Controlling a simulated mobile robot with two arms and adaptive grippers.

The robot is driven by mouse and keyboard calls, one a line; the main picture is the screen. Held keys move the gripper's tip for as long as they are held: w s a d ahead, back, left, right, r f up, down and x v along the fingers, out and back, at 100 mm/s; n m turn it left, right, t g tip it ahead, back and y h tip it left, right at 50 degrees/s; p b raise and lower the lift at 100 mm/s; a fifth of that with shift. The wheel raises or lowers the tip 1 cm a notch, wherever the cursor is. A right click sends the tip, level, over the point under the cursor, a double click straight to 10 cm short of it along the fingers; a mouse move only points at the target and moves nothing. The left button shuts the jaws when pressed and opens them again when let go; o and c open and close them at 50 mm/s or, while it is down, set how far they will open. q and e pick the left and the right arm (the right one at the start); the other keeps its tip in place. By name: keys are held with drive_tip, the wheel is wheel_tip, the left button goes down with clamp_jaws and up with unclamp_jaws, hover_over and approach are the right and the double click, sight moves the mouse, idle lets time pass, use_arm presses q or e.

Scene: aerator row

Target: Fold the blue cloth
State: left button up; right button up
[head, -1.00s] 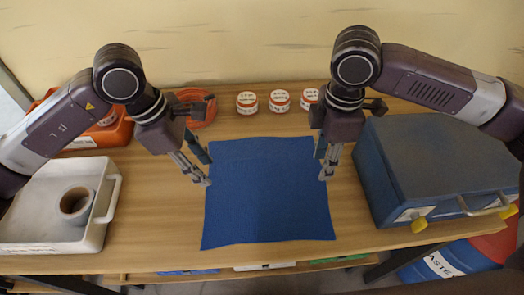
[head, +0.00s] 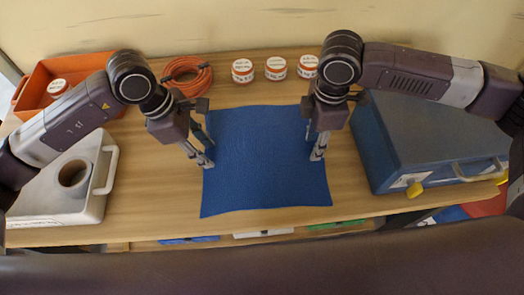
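The blue cloth (head: 262,165) lies flat and spread out in the middle of the wooden table, roughly square with slightly wavy edges. My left gripper (head: 209,160) is at the cloth's left edge, pointing down, with its fingers apart. My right gripper (head: 313,152) is at the cloth's right edge, over it, pointing down. Its fingers look apart. Neither gripper visibly holds any cloth. Whether the fingertips touch the cloth cannot be told.
A blue case (head: 425,140) stands close on the right. A coiled orange cable (head: 188,75) and jars (head: 276,68) line the back. Bare table (head: 150,205) lies left of the cloth.

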use_arm(q)
drive_tip(key=shift+f, duration=0.2)
use_arm(e)
drive_tip(key=shift+f, duration=0.2)
use_arm(q)
drive_tip(key=shift+r, duration=0.1)
drive_tip(key=shift+c, duration=1)
use_arm(e)
drive_tip(key=shift+r, duration=0.1)
drive_tip(key=shift+c, duration=1)
use_arm(q)
drive_tip(key=shift+c, duration=0.7)
use_arm(e)
drive_tip(key=shift+c, duration=0.7)
use_arm(q)
drive_tip(key=shift+c, duration=1.2)
use_arm(e)
drive_tip(key=shift+c, duration=1.2)
use_arm(q)
clamp_jaws()
use_arm(e)
clamp_jaws()
drive_tip(key=shift+s+f, duration=0.1)
drive_tip(key=shift+f, duration=0.1)
